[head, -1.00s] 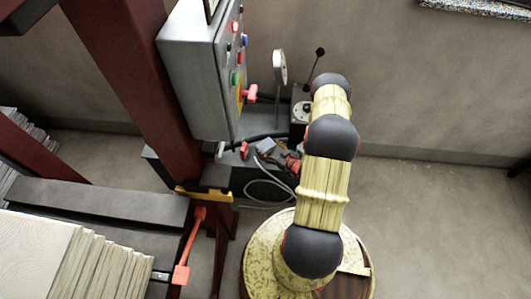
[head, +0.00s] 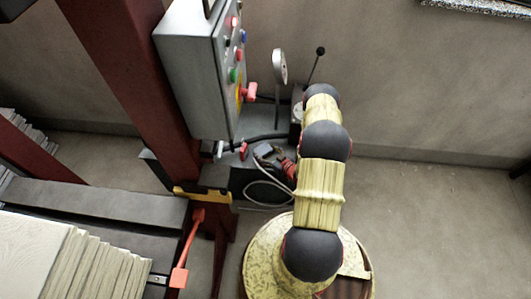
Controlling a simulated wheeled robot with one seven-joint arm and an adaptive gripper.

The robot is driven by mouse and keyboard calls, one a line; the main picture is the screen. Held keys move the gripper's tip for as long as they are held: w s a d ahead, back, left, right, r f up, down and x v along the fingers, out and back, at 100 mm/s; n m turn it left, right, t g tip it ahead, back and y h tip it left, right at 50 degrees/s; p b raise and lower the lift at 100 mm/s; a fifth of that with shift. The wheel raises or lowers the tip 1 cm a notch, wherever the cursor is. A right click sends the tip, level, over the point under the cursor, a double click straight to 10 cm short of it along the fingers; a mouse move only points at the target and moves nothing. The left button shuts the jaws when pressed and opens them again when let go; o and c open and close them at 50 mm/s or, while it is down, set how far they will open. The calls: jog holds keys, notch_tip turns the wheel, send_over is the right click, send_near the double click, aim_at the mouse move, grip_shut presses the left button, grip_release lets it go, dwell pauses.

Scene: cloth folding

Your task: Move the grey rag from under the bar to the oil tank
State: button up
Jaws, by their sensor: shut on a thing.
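The grey rag (head: 264,149) shows as a small crumpled patch at the end of my arm, over the top of the dark oil tank (head: 242,182). My gripper (head: 268,157) is small and partly hidden by my arm; it is shut on the rag. I cannot tell whether the rag touches the tank top. The tank stands on the floor behind the press, below the control box. I cannot make out which part is the bar.
A grey control box (head: 198,75) with coloured buttons hangs on a dark red post (head: 130,85), left of my gripper. A gauge (head: 280,66) and a black-knobbed lever (head: 315,66) rise behind it. A light cable loops by the tank. Floor at right is clear.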

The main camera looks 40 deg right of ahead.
jog(key=o, duration=1.1)
jog(key=shift+f, duration=0.15)
jog(key=shift+o, duration=0.2)
jog(key=shift+r+p, duration=0.25)
jog(key=shift+p, duration=0.05)
jog(key=p+v, duration=0.2)
jog(key=v, duration=1)
jog(key=shift+r, duration=0.1)
